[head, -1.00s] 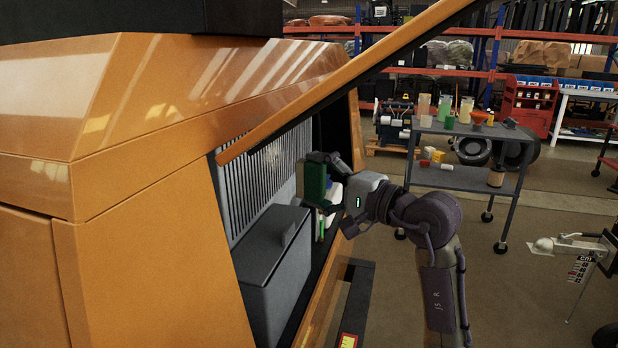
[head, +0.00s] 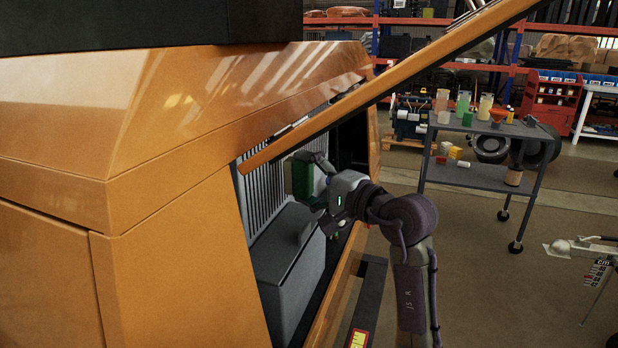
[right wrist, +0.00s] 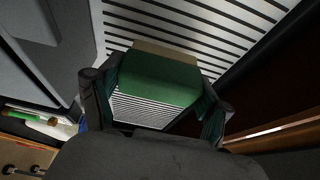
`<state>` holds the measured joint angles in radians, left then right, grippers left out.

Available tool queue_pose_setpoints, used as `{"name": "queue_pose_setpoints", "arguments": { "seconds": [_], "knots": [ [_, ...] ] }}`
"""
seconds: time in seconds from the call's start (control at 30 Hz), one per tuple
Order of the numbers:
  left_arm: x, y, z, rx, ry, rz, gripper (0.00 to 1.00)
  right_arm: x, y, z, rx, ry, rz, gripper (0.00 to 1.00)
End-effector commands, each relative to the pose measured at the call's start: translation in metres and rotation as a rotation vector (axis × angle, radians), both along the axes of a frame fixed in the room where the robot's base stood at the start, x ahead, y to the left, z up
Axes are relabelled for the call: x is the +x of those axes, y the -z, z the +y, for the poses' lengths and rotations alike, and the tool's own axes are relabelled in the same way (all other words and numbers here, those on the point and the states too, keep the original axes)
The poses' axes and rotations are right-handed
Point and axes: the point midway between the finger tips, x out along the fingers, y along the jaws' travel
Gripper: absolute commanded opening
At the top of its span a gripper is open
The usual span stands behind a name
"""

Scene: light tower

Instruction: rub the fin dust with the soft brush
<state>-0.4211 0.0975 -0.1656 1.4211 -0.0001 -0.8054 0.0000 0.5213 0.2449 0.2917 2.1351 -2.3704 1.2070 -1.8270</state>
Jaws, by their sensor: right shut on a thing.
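The soft brush (head: 300,178) is a green block in the head view. In the right wrist view the brush (right wrist: 158,80) shows a tan edge on its far side, facing the fins. My right gripper (head: 314,181) is shut on it, one finger at each side. The pale slatted fins (head: 262,190) stand inside the open bay of the orange machine, and fill the top of the right wrist view (right wrist: 190,25). The brush is in front of the fins; I cannot tell whether it touches them. No dust is clear on the visible fins. My left gripper is not in view.
A grey box (head: 288,265) stands in the bay below the fins. The raised orange cover (head: 400,78) slants above my right arm. The orange machine side (head: 170,260) borders the bay on the left. A grey cart (head: 480,175) stands behind, to the right.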

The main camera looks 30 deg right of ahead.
Motion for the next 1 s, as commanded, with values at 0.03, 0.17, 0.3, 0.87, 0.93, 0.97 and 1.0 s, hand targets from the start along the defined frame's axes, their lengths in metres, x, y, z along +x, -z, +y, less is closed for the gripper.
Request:
{"name": "queue_pose_setpoints", "arguments": {
  "seconds": [0.03, 0.17, 0.3, 0.87, 0.93, 0.97, 1.0],
  "knots": [
    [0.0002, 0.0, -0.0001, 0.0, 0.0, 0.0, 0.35, -0.0001, -0.0003, 0.0, 0.0, 0.0, -0.001, 0.5],
    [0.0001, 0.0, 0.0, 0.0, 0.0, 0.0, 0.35, -0.0002, -0.0004, -0.0002, 0.0, 0.0, -0.001, 0.5],
    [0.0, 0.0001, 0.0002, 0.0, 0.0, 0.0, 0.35, -0.0002, -0.0004, -0.0002, 0.0, 0.0, -0.001, 0.5],
    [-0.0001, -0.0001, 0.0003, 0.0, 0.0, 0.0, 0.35, 0.0067, -0.0007, 0.0056, 0.0, 0.001, -0.001, 0.5],
    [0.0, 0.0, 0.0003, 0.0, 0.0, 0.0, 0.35, 0.0078, -0.0007, 0.0065, 0.0, 0.001, -0.001, 0.5],
    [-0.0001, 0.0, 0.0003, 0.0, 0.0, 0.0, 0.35, 0.0083, -0.0006, 0.0069, 0.0, 0.0, -0.001, 0.5],
    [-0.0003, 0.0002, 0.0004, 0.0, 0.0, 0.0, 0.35, 0.0088, -0.0006, 0.0074, 0.0, 0.0, -0.001, 0.5]
  ]
}}
